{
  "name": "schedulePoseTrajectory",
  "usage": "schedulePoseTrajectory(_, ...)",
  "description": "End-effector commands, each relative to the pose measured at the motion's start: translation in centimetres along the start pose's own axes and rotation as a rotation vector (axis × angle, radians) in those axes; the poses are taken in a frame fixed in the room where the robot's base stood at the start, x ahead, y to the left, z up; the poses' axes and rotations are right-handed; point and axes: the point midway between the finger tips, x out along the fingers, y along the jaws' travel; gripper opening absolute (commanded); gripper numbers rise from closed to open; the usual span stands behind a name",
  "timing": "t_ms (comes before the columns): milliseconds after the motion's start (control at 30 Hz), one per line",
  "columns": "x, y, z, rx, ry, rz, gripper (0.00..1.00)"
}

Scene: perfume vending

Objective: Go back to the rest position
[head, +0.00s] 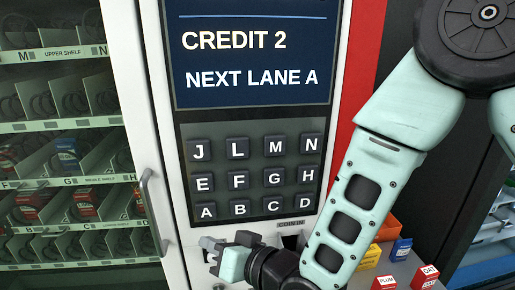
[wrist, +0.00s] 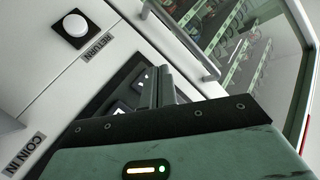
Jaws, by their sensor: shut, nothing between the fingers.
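My gripper (head: 212,246) is at the lower part of the vending machine's front in the head view, just below the keypad (head: 255,180) and left of the coin slot label (head: 290,224). Its fingers are shut and hold nothing. In the wrist view my gripper (wrist: 160,85) shows its fingers side by side, over the dark keypad panel (wrist: 115,95). I cannot tell whether the fingertips touch the machine. The screen (head: 250,55) above the keypad reads "CREDIT 2" and "NEXT LANE A".
The glass door's handle (head: 152,212) stands left of my gripper. Shelves of boxes (head: 85,203) are behind the glass. Small red boxes (head: 384,282) and a blue box (head: 401,249) stand at the lower right. A return button (wrist: 75,25) shows in the wrist view.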

Motion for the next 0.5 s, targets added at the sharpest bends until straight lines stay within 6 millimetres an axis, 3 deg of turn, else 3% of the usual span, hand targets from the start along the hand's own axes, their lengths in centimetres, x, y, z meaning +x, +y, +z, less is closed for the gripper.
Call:
schedulePoseTrajectory(133,-1.7,2.1,1.1,-0.09,-0.159,0.113,0.0)
schedulePoseTrajectory(267,-4.8,4.2,2.5,-0.162,-0.341,0.233,0.0)
schedulePoseTrajectory(500,-13.5,7.1,5.3,-0.238,-0.691,0.427,0.0)
